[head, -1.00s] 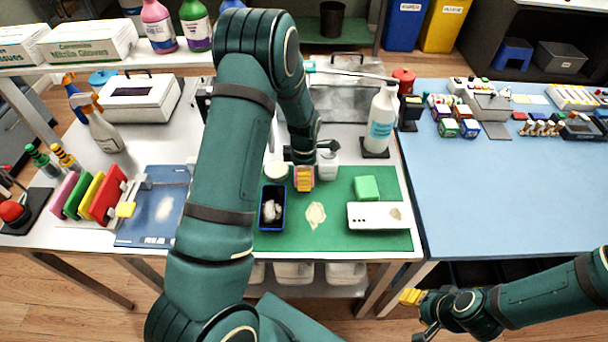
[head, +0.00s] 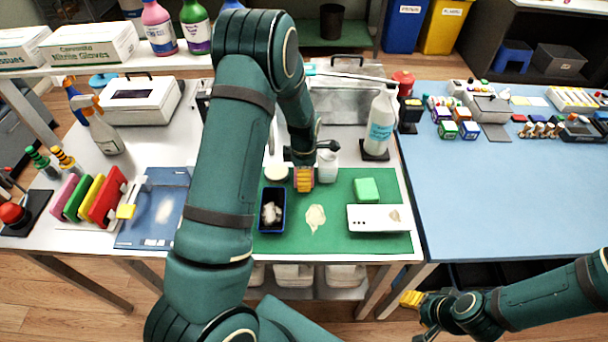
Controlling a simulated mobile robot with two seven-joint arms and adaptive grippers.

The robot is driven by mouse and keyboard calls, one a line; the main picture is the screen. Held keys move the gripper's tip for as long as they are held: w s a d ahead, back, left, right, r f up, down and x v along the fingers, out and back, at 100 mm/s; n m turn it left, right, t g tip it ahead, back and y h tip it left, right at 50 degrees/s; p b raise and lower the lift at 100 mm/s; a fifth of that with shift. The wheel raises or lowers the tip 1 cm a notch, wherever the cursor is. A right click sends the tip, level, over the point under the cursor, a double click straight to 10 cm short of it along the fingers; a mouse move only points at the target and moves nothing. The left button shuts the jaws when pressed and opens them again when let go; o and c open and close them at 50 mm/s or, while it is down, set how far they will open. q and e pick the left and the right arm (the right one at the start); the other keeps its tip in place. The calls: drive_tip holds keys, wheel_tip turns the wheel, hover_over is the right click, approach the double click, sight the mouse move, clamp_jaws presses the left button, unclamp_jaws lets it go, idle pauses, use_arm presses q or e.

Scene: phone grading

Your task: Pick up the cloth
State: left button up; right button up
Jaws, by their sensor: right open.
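A beige cloth (head: 315,218) lies flat on the green mat (head: 335,240), left of a white phone (head: 372,218). My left gripper (head: 304,180) points down over the back of the mat, behind the cloth and apart from it. Its yellow-orange fingertips show, but the gap between them cannot be made out. My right gripper (head: 418,312) is open and empty in front of the tables at the lower right, far from the cloth.
A dark blue tray (head: 282,214) with crumpled white material stands left of the cloth. A green block (head: 367,189) lies behind the phone. The blue table's front (head: 500,200) is clear.

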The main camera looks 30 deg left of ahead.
use_arm(q)
wheel_tip(320, 180, up, 17)
drive_tip(key=p, duration=0.2)
drive_tip(key=shift+r+p, duration=0.15)
drive_tip(key=shift+p, duration=0.25)
drive_tip(key=shift+c, duration=0.5)
